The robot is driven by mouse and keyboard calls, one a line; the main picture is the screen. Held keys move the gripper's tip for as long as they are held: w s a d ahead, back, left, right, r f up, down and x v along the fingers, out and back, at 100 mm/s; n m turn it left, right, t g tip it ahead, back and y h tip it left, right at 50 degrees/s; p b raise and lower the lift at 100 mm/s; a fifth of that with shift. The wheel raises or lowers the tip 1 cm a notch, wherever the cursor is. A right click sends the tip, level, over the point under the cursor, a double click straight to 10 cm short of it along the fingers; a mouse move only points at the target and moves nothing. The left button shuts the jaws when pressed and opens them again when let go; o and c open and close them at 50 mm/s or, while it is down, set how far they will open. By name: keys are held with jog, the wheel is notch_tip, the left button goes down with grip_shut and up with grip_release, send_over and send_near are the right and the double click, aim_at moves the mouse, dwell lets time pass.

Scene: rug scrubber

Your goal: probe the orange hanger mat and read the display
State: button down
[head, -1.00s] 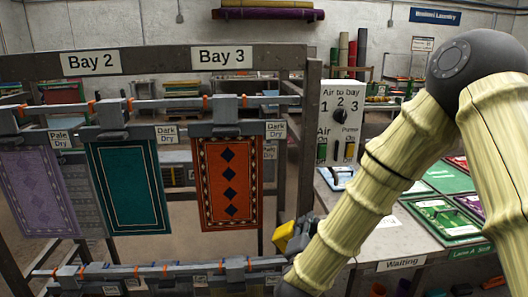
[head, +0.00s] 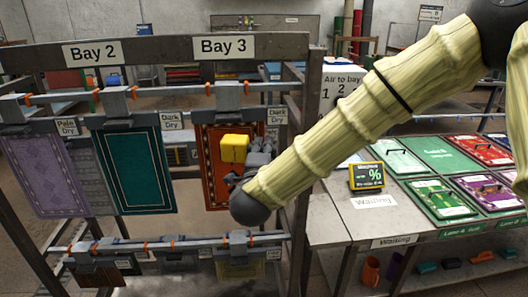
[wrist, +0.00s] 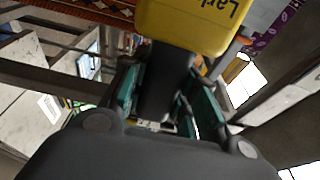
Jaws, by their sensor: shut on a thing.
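The orange hanger mat (head: 215,182), with a dark border, hangs under the Bay 3 sign; my gripper and arm hide much of it. My gripper (head: 258,160) is in front of the mat, shut on a yellow probe (head: 234,148). The probe's yellow block overlaps the mat in the head view; I cannot tell whether it touches. In the wrist view the probe's dark handle (wrist: 165,85) sits between my fingers, and a strip of orange mat (wrist: 95,12) shows beyond.
A teal mat (head: 129,170) and a purple mat (head: 45,175) hang to the left. A lower rail (head: 160,245) runs beneath the mats. A rack post (head: 305,150) stands right of the orange mat. The waiting table (head: 330,222) holds several coloured trays to the right.

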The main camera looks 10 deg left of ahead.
jog(key=w+a+p, duration=0.1)
jog(key=w+a, duration=0.1)
jog(key=w, duration=0.4)
jog(key=shift+w, duration=0.4)
